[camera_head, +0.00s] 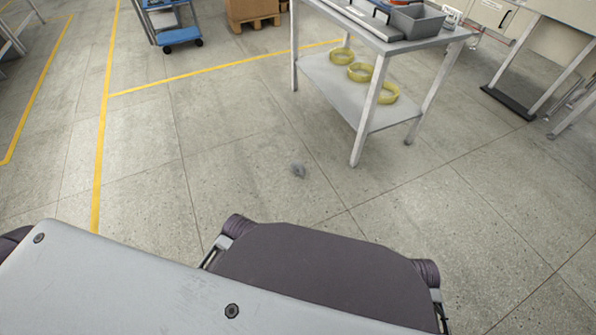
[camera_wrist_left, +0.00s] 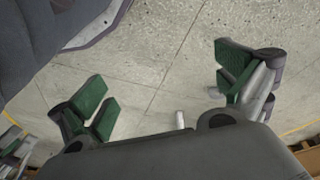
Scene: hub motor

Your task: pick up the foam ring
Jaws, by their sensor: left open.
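Neither gripper shows in the head view.
A grey bin (camera_head: 418,22) stands on the table top. A blue cart (camera_head: 178,34) and a brown box on a pallet (camera_head: 252,10) are at the back. Another bench stands at right. The floor left of the table is mostly clear, with yellow lines (camera_head: 103,130).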

